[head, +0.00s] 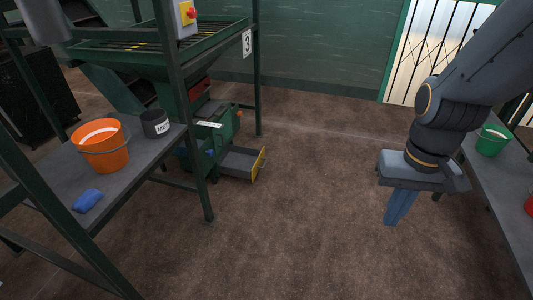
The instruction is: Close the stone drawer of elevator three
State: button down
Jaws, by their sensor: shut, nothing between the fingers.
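The stone drawer (241,163) is a grey tray with a yellow front (261,164). It sticks out to the right, low near the floor, from the green elevator three (217,128), under the frame with the "3" sign (247,43). The drawer is open and looks empty. My gripper (399,207) hangs at the right of the head view, well apart from the drawer. Its blue fingers point down and are together, with nothing between them.
A grey bench (150,166) at left holds an orange bucket (103,147), a dark labelled pot (155,125) and a blue cloth-like item (88,201). A green frame leg (198,165) stands before the drawer. Another bench (497,185) with a green bucket (492,140) is at right. Brown floor between is clear.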

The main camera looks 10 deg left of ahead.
aim_at(239, 162)
jog(key=u, duration=0.2)
jog(key=i, duration=1.55)
jog(key=u, duration=0.2)
